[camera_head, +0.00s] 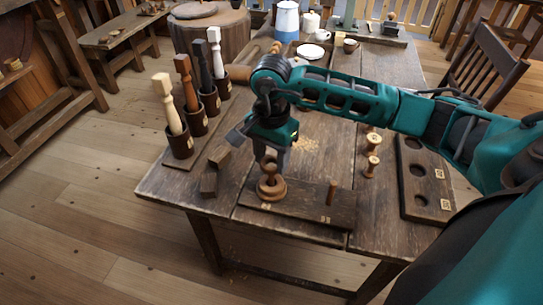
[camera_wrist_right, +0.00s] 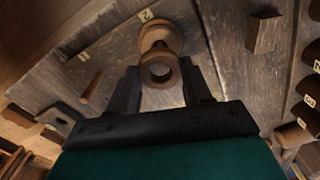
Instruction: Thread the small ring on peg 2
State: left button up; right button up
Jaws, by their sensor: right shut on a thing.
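The small ring (camera_wrist_right: 160,71) is pale brown wood and sits between the fingertips of my right gripper (camera_wrist_right: 163,88) in the right wrist view, its hole facing the camera. In the head view my right gripper (camera_head: 271,156) points down over the left end of the dark peg board (camera_head: 305,207), shut on the ring. Just below, a wider turned wooden piece (camera_head: 271,190) rests on the board. In the wrist view it shows beside a label reading 2 (camera_wrist_right: 145,15). I cannot tell whether the small ring is around peg 2. My left gripper is not in view.
A bare peg (camera_head: 331,191) stands at the board's right end. A rack with round holes (camera_head: 424,178) lies right.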

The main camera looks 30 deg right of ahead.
jog(key=shift+f+b, duration=1.7)
dwell(0.6)
jog(key=o, duration=1.5)
